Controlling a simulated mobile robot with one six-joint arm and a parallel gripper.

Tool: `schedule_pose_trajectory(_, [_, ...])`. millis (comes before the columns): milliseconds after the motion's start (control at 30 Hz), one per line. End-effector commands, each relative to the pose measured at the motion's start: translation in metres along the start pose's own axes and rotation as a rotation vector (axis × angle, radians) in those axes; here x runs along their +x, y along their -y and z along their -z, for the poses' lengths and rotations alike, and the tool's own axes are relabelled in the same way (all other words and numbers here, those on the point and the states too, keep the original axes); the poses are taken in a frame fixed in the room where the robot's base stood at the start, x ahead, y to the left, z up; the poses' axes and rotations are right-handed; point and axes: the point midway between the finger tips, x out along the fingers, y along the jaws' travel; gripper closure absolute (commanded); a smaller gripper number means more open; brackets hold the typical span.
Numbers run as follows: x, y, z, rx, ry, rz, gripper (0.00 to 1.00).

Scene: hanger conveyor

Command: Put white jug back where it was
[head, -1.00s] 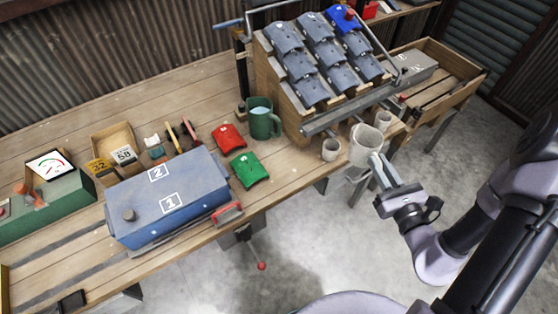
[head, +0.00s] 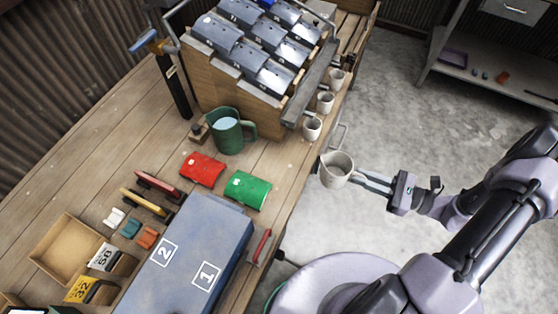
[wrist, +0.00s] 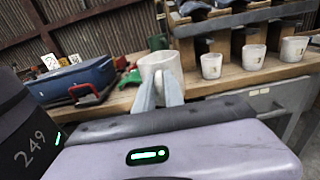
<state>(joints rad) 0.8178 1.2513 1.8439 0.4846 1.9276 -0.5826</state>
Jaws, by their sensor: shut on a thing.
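The white jug (head: 336,170) is held upright in the air just off the bench's front edge, beside the row of small cups. My gripper (head: 357,176) is shut on it from the right in the head view. In the wrist view the white jug (wrist: 158,68) stands up between my gripper's fingers (wrist: 160,95), with the bench behind it. The fingers hide part of its lower side.
Several small white cups (head: 312,129) stand along the bench edge by the rack of grey bins (head: 250,45). Open floor lies right.

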Motion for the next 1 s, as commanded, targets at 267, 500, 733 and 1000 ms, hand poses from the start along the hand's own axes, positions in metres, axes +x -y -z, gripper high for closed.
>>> schedule_pose_trajectory(267, [0.083,-0.003,0.004,0.001,0.001,-0.016,1.0])
schedule_pose_trajectory(500, [0.154,-0.003,0.002,-0.001,0.001,-0.012,1.0])
schedule_pose_trajectory(733, [0.179,-0.003,0.004,0.0,0.001,-0.009,1.0])
schedule_pose_trajectory(1000, [0.177,-0.002,0.035,-0.001,0.001,-0.006,1.0])
